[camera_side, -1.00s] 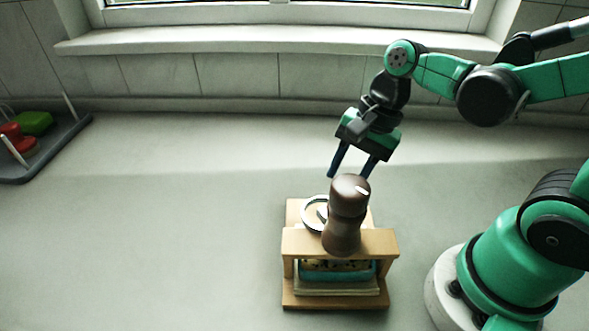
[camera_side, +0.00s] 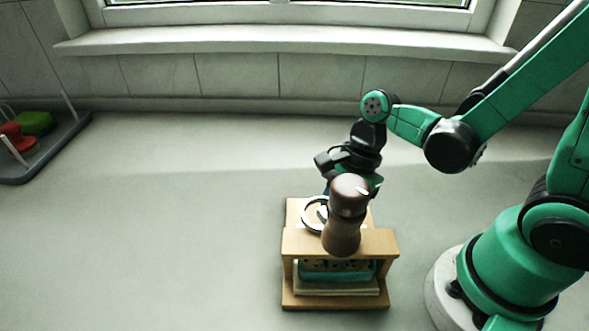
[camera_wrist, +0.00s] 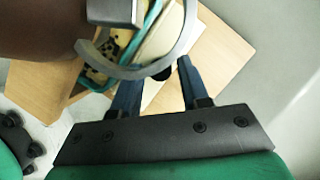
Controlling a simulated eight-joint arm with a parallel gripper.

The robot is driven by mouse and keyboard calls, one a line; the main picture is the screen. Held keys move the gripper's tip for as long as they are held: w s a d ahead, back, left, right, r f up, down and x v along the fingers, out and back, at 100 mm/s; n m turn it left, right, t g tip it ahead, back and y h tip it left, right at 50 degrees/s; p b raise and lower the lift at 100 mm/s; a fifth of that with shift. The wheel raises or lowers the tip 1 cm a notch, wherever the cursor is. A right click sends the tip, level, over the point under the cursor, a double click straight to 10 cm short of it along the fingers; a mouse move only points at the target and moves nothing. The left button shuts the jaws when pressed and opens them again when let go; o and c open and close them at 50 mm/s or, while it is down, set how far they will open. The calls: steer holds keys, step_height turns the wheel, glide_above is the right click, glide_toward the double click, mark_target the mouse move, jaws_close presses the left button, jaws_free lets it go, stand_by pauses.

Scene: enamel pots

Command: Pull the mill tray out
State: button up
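A wooden stand (camera_side: 345,243) holds a dark brown mill (camera_side: 343,225) upright at its top. Below its crossbar is a teal tray (camera_side: 338,273) with dark-speckled contents. A pale ring handle (camera_side: 306,216) stands at the stand's back, left of the mill. In the wrist view the ring (camera_wrist: 172,62) curves just in front of my gripper (camera_wrist: 158,78), whose two blue fingers are apart with nothing visibly clamped. The teal tray edge (camera_wrist: 153,17) shows through the ring. In the side view the mill hides most of my fingers, so I cannot tell if they touch the ring.
A grey rack (camera_side: 62,140) with red and green items stands at the far left. The window sill (camera_side: 280,40) and tiled wall bound the back. The counter left of the stand is clear.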

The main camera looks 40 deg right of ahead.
jaws_close()
stand_by(1.5)
